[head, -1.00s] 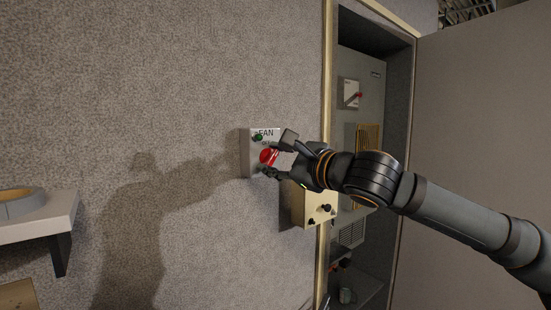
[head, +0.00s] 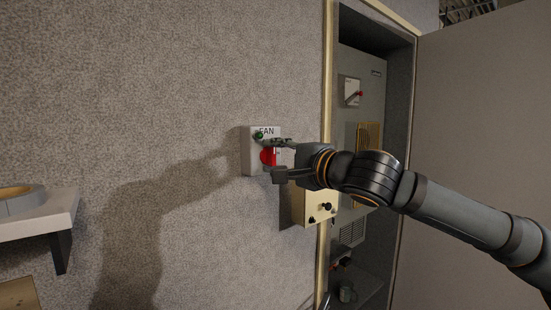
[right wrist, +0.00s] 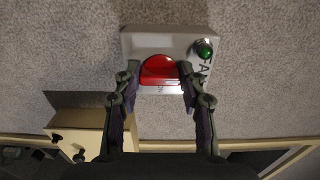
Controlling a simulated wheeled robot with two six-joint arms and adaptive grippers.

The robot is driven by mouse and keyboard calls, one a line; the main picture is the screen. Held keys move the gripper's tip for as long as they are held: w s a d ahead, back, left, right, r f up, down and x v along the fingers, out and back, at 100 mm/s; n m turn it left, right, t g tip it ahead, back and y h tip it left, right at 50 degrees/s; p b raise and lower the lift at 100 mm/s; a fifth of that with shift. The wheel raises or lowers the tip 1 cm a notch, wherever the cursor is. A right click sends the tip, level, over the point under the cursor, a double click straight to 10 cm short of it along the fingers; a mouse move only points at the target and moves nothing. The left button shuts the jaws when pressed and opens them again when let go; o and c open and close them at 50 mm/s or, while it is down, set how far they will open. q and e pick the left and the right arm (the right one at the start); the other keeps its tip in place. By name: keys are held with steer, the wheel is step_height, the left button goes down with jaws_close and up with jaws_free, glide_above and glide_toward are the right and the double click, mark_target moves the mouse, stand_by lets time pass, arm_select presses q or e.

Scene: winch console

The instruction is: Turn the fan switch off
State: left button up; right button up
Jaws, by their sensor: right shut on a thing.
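The fan switch is a red knob (head: 268,156) on a pale box (head: 248,150) fixed to the wall. The box has a FAN label and a green lamp (head: 259,135). My right gripper (head: 279,158) has one finger above the knob and one below it in the head view. In the right wrist view the red knob (right wrist: 158,69) sits between the fingers of my right gripper (right wrist: 159,76), which is shut on it. The green lamp (right wrist: 204,48) shows to the right there. The fingers hide part of the box face. My left gripper is out of view.
A cream box (head: 312,206) with dark knobs is below and right of the fan box. A white shelf (head: 40,220) juts out at the left.

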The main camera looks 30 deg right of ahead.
stand_by(0.5)
steer(key=o, duration=1.1)
steer(key=shift+o, duration=0.2)
